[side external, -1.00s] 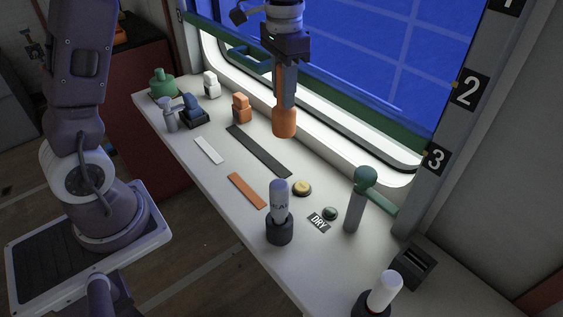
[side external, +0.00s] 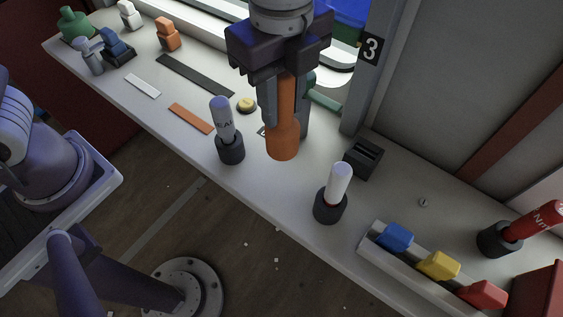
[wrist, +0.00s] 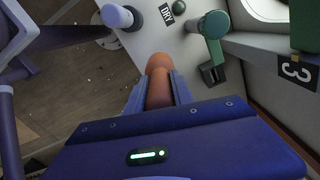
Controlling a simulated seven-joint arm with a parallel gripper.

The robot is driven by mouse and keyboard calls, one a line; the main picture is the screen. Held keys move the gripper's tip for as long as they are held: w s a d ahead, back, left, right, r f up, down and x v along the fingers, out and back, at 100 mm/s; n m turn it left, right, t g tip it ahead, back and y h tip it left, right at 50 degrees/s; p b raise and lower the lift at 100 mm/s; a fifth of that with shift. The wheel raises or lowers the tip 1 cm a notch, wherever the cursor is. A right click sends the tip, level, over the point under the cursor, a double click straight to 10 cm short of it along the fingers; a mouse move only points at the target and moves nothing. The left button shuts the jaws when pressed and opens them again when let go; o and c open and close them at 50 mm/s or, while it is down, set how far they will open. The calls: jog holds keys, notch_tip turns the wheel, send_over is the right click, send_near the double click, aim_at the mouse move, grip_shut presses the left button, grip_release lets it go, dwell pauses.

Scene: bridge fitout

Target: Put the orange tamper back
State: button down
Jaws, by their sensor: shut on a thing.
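An orange block (side external: 167,34) and a flat orange strip (side external: 190,118) lie on the bench at left.
A black slotted block (side external: 363,157) is behind. A green-headed tool (wrist: 213,25) stands close by.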

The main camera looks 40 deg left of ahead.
aim_at(281, 143)
notch_tip(281, 143, down, 9)
jog(key=shift+f, duration=0.1)
jog(key=c, duration=1.1)
grip_release()
jog(key=shift+f, duration=0.1)
